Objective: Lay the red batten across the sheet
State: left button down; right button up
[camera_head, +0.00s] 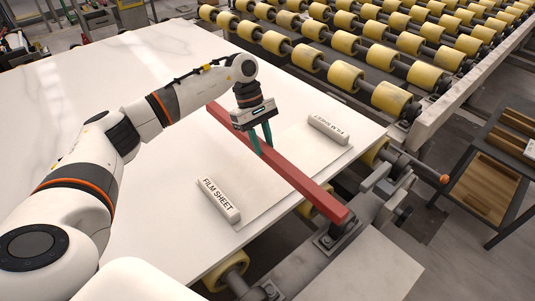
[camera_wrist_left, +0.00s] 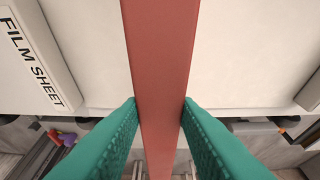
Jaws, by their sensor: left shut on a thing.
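The red batten (camera_head: 306,184) is a long, straight square bar. It runs over the pale film sheet (camera_head: 312,152) between two white bars lettered FILM SHEET, one at the left (camera_head: 218,201) and one at the right (camera_head: 328,130). Its near end sticks out past the slab's edge. I cannot tell whether it touches the sheet or hangs slightly above it. My left gripper (camera_head: 261,138) is shut on the batten, with a teal finger on each side. In the left wrist view the batten (camera_wrist_left: 160,60) passes lengthwise between the fingers. My right gripper is not in view.
The white stone slab (camera_head: 130,70) has wide bare room at the left and back. Yellow rollers (camera_head: 392,98) of a conveyor stand beyond its right edge. A metal frame (camera_head: 330,262) lies below the near edge. A shelf cart (camera_head: 490,180) stands at far right.

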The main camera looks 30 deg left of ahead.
pick_arm(q)
notch_tip(320, 180, down, 7)
jog(key=shift+f+p, duration=0.15)
jog(key=shift+p, duration=0.35)
jog(key=c, duration=1.5)
grip_release()
jog(key=shift+f, duration=0.1)
jog(key=shift+c, duration=0.2)
jog(key=o, duration=0.5)
jog(key=shift+c, duration=0.2)
jog(key=shift+r, duration=0.25)
jog(key=b+v, duration=0.2)
jog(key=v, duration=0.9)
jog(key=shift+w+a+r, duration=0.1)
jog(key=shift+r, duration=0.3)
